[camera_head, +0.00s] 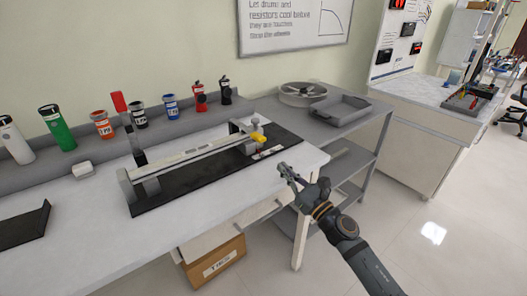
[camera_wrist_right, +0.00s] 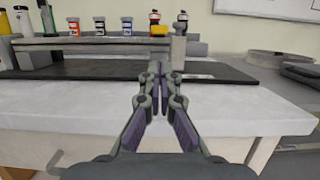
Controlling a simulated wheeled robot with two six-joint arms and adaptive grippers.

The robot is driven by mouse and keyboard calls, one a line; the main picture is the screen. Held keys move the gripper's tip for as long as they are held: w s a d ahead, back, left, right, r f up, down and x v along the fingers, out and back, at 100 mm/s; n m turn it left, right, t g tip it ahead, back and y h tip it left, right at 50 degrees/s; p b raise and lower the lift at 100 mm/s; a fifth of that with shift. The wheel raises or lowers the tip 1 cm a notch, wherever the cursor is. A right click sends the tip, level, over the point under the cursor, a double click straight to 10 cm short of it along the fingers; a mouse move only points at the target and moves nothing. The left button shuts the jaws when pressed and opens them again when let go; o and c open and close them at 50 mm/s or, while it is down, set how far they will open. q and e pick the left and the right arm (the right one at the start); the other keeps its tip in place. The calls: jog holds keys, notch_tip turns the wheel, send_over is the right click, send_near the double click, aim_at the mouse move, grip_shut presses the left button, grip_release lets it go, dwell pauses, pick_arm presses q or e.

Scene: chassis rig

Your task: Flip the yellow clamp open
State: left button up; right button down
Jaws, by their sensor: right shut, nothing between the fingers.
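The yellow clamp (camera_head: 258,137) is a small yellow piece at the right end of the metal rig (camera_head: 190,157), which stands on a black base plate (camera_head: 172,192) on the white bench. In the right wrist view the yellow clamp (camera_wrist_right: 158,30) shows beyond the fingertips, a little above them in the picture. My right gripper (camera_head: 284,170) is in front of the bench's right part, to the lower right of the clamp and apart from it. In the right wrist view its fingers (camera_wrist_right: 159,70) are shut with nothing between them. My left gripper is not in view.
Several canisters, among them a green one (camera_head: 56,129) and a red one (camera_head: 199,95), stand on a grey ledge behind the rig. A black tray (camera_head: 24,225) lies at the bench's left. A grey shelf cart (camera_head: 345,135) stands right of the bench. Floor at the right is clear.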

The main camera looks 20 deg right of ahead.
jog(key=shift+w+a+r+p, duration=0.2)
jog(key=shift+w+r+p, duration=0.15)
jog(key=shift+w+p, duration=0.3)
jog(key=shift+w+a+r+p, duration=0.15)
jog(key=shift+w+r+p, duration=0.15)
jog(key=shift+w+p, duration=0.25)
jog(key=x, duration=0.2)
jog(key=p+x, duration=0.1)
jog(key=x, duration=0.1)
jog(key=p+x, duration=0.1)
jog(key=x, duration=0.1)
jog(key=shift+a+f, duration=0.1)
jog(key=shift+f, duration=0.25)
jog(key=shift+x, duration=0.8)
